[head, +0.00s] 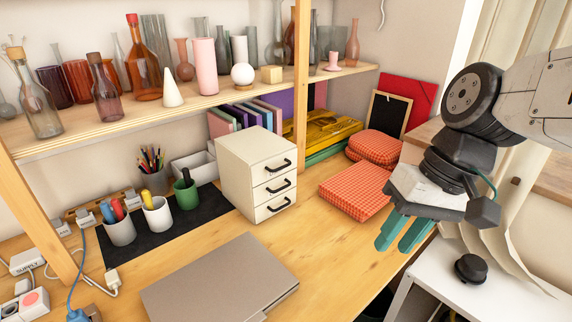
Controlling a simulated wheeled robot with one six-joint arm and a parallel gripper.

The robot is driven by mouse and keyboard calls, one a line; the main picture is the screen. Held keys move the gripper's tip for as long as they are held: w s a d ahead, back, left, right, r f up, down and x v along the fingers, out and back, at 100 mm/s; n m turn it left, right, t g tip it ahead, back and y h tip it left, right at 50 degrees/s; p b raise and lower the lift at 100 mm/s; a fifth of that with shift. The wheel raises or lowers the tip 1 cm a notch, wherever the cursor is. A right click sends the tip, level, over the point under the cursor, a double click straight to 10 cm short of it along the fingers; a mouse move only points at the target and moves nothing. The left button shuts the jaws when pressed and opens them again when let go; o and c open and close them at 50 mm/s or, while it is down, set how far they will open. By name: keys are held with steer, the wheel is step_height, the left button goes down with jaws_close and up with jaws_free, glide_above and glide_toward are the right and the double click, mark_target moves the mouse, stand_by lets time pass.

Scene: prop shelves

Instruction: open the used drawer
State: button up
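A small cream drawer unit (240,180) stands on the wooden desk under the shelf. Its front has three drawers stacked one above another, each with a black bar handle: top (278,164), middle (279,185) and bottom (277,205). All three drawers look closed. I can make out no label that marks one as the used drawer. My gripper (405,234) hangs to the right of the unit, near the desk's right edge, pointing down. Its two teal fingers are apart with nothing visible between them. It is well clear of the handles.
A closed grey laptop (220,284) lies in front of the unit. Red checked boxes (352,190) lie to its right. Pen cups (157,214) stand on a dark mat to the left. Bare desk lies before the drawers.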

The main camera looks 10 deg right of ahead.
steer(key=w+a+y, duration=0.5)
steer(key=w+a, duration=0.2)
steer(key=w, duration=0.1)
steer(key=m+t+y, duration=0.4)
steer(key=m+t, duration=0.4)
glide_toward(284, 167)
steer(key=a, duration=0.1)
steer(key=x, duration=0.8)
steer(key=shift+w+d+f, duration=0.15)
steer(key=shift+w+d, duration=0.05)
steer(key=shift+w, duration=0.05)
jaws_close()
